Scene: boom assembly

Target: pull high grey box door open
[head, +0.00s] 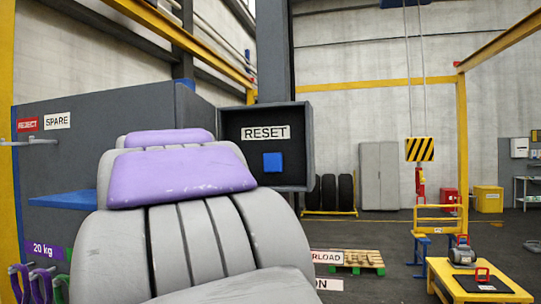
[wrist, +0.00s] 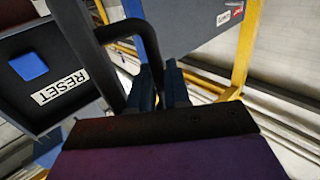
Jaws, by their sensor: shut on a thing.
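The high grey box (head: 301,147) hangs on a dark post in the head view. Its front stands open, and a RESET label and a blue button (head: 273,162) show in its recess. They also show at the left of the wrist view, where the box wall (wrist: 22,95) is tilted. A dark bent bar handle (wrist: 96,62) runs beside the box in the wrist view. My gripper (wrist: 160,82) is shut on the handle, with its fingers close together. The contact is partly hidden, and I cannot clearly make out the door panel. My arm hides the box's lower left in the head view.
A larger grey cabinet (head: 95,130) with REJECT and SPARE labels and a blue shelf (head: 68,199) stands at the left. A yellow frame (head: 462,150) and a hanging striped hook block (head: 419,150) are at the right. Open floor lies beyond.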

